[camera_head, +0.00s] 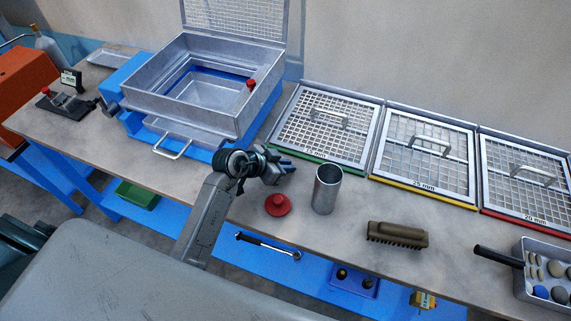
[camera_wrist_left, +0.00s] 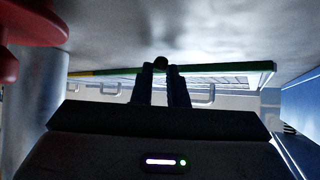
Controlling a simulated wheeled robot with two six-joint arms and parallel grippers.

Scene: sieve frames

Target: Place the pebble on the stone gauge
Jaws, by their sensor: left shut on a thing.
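My left gripper (camera_head: 286,169) is over the table, between the sieve box and the metal cup. In the left wrist view its fingers (camera_wrist_left: 161,82) are shut on a small dark rounded thing, which looks like the pebble (camera_wrist_left: 160,62). In the head view the pebble cannot be made out at the fingertips. A black device with a small upright plate and a red knob (camera_head: 70,80) stands at the far left of the table; it may be the stone gauge, but I cannot tell for sure. My right gripper is not in view.
A metal sieve box (camera_head: 190,95) with its mesh lid raised stands behind the gripper. A red lid (camera_head: 278,205), metal cup (camera_head: 326,190) and brush (camera_head: 397,236) stand near the front. Framed sieves (camera_head: 330,125) line the back right. A tray of pebbles (camera_head: 528,285) is far right.

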